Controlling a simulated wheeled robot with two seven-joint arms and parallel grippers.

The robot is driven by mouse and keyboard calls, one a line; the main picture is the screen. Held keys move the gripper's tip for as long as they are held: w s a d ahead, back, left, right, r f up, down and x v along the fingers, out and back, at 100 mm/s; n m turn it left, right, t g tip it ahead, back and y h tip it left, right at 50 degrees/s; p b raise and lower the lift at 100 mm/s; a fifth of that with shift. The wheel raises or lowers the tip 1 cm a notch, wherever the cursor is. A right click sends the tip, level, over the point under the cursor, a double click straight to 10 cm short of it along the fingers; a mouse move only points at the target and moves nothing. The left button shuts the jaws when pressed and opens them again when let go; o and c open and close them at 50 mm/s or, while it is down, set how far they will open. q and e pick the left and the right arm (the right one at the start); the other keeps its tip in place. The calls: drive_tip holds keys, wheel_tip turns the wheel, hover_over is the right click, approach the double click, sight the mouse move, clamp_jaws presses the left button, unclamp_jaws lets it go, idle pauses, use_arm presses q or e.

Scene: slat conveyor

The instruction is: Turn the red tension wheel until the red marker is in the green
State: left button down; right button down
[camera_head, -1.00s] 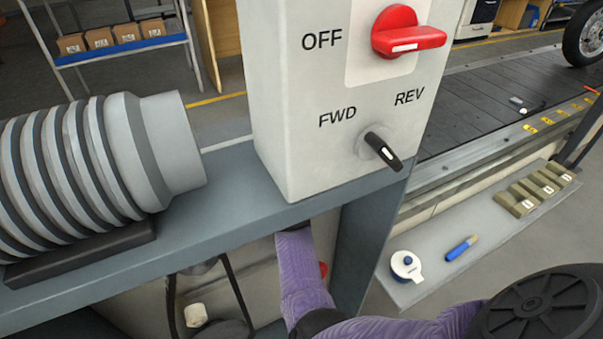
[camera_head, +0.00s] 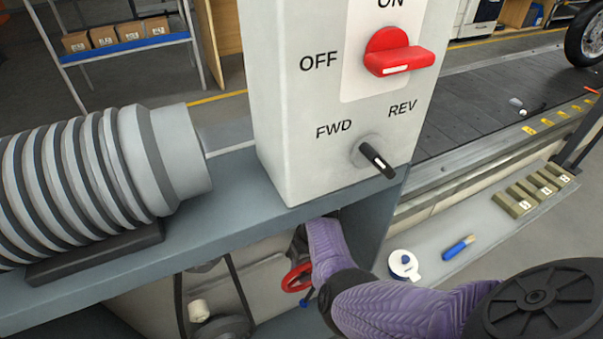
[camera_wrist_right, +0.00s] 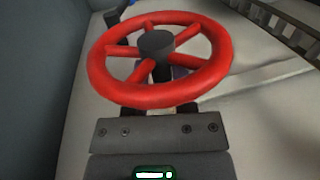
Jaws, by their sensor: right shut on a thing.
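The red tension wheel (camera_head: 297,278) shows partly under the grey ledge in the head view, beside my purple right arm. In the right wrist view the whole spoked wheel (camera_wrist_right: 217,75) with its dark hub is close ahead. My right gripper (camera_wrist_right: 160,107) is shut on the near part of the wheel's rim; its fingers are mostly hidden under the rim. In the head view the gripper itself is hidden by the ledge and the arm. The red marker and green zone cannot be made out in either view. My left gripper is not in view.
A grey control box (camera_head: 345,100) with a red switch and a black FWD/REV knob (camera_head: 377,159) stands above the ledge (camera_head: 225,200). A ribbed grey cylinder (camera_head: 90,180) lies at left. A lower shelf at right holds a tape roll (camera_head: 403,265) and several blocks.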

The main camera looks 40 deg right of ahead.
drive_tip(key=shift+c, duration=2.2)
unclamp_jaws()
drive_tip(key=shift+r, duration=0.1)
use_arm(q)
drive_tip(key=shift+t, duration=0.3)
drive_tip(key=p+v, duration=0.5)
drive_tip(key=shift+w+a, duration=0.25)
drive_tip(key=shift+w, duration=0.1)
use_arm(e)
drive_tip(key=v, duration=0.7)
drive_tip(key=shift+r, duration=0.1)
